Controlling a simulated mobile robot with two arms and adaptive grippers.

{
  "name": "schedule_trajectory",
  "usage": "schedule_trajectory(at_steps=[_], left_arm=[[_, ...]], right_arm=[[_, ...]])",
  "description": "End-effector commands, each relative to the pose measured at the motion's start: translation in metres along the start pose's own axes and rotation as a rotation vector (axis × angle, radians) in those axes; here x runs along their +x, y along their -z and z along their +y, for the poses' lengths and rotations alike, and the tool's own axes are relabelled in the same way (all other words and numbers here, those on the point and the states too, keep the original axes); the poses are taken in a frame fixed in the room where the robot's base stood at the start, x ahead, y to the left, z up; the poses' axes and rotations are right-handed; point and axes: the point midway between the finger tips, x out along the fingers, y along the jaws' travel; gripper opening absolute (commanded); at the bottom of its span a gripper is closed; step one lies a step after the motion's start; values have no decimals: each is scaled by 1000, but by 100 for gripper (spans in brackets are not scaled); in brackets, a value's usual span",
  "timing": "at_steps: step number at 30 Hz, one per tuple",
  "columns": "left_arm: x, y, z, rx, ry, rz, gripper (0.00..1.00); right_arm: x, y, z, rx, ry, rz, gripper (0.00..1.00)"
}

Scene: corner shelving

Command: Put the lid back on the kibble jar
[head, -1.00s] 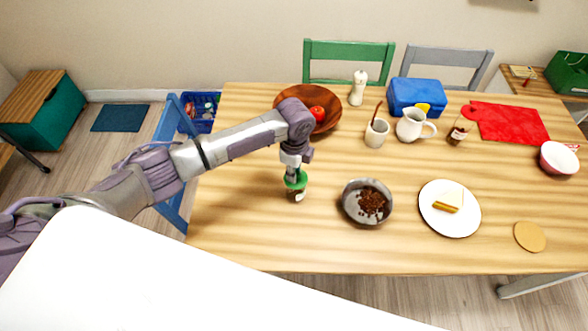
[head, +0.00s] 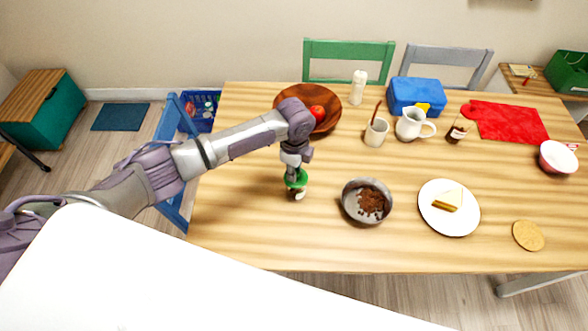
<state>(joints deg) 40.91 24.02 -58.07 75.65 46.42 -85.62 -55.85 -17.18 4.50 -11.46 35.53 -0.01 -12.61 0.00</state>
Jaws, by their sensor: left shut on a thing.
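The green lid (head: 296,183) is at the top of the jar, below my left gripper (head: 293,172). My left gripper points down and is shut on the lid. I cannot tell whether the lid is seated or just above the rim, since the gripper and lid cover the jar's mouth. My right gripper is not in view.
A grey bowl of kibble (head: 361,217) stands just right of the jar. A wooden bowl with a red apple (head: 289,97) is behind the arm. The table's front left is clear.

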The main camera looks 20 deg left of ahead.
Motion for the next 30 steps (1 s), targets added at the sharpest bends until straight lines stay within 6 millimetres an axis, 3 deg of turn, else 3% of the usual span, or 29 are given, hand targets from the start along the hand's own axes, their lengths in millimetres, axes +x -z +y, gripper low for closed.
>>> schedule_trajectory(at_steps=[3,4,9,15,20,30], left_arm=[[0,0,0,0,0,0,0],[0,0,0,0,0,0,22],[0,0,0,0,0,0,48],[0,0,0,0,0,0,48],[0,0,0,0,0,0,73],[-1,0,0,0,0,0,73]], right_arm=[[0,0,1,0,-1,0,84],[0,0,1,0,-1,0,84],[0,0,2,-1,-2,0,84],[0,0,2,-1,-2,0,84],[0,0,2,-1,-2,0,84],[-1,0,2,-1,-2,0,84]])
